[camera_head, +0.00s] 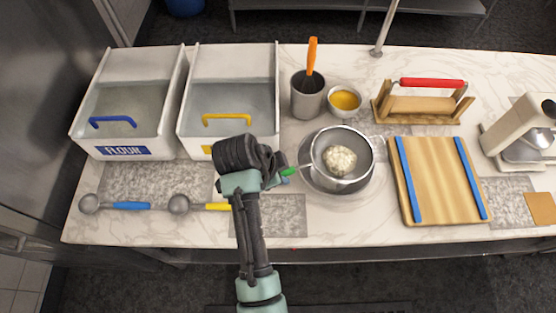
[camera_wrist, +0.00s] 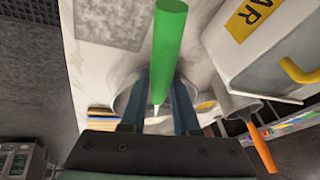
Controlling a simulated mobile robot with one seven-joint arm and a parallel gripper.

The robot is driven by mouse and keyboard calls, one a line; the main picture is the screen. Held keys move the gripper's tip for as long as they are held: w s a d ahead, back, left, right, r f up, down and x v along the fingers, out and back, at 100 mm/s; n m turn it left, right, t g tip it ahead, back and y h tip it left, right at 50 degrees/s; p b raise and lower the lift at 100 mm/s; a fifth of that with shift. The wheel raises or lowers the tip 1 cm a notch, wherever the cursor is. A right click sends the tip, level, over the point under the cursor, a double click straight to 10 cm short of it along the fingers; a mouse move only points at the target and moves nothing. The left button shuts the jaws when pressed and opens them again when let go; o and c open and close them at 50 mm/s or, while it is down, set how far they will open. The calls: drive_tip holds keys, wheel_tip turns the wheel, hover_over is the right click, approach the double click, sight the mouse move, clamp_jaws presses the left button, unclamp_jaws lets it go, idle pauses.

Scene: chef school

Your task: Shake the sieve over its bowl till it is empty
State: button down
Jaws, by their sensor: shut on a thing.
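The sieve (camera_head: 361,150) is a round metal strainer with a green handle (camera_head: 288,172). A heap of pale, lumpy stuff (camera_head: 340,160) lies in its mesh. The sieve is over the metal bowl (camera_head: 318,185), covering much of its opening; I cannot tell whether they touch. My gripper (camera_head: 281,173) is left of the bowl, shut on the green handle. In the wrist view the handle (camera_wrist: 168,50) runs between the two fingers of my gripper (camera_wrist: 160,108). The bowl (camera_wrist: 123,101) is partly hidden behind them.
Flour bin (camera_head: 123,125) and yellow-handled bin (camera_head: 229,100) stand at left, with two scoops (camera_head: 130,206) (camera_head: 215,207) in front. A grey cup (camera_head: 307,103) with an orange-handled tool and a small yellow-filled bowl (camera_head: 345,113) stand behind. A rolling-pin stand (camera_head: 420,105) and board (camera_head: 433,180) are right.

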drive_tip(key=shift+s+d+r, duration=0.1)
drive_tip(key=shift+s, duration=0.05)
drive_tip(key=shift+w, duration=0.3)
drive_tip(key=shift+s+p, duration=0.3)
drive_tip(key=shift+p, duration=0.3)
drive_tip(key=shift+w+a+r, duration=0.1)
drive_tip(key=shift+w+a, duration=0.1)
drive_tip(key=shift+w, duration=0.25)
drive_tip(key=shift+s+d+p, duration=0.2)
drive_tip(key=shift+s+p, duration=0.25)
drive_tip(key=r+p, duration=0.1)
drive_tip(key=w+r+p, duration=0.1)
drive_tip(key=r, duration=0.1)
drive_tip(key=r+p, duration=0.1)
drive_tip(key=shift+w+a+r+p, duration=0.25)
drive_tip(key=shift+a+r+p, duration=0.05)
drive_tip(key=shift+r+p, duration=0.1)
drive_tip(key=shift+w+b, duration=0.1)
drive_tip(key=shift+b, duration=0.3)
idle(0.6)
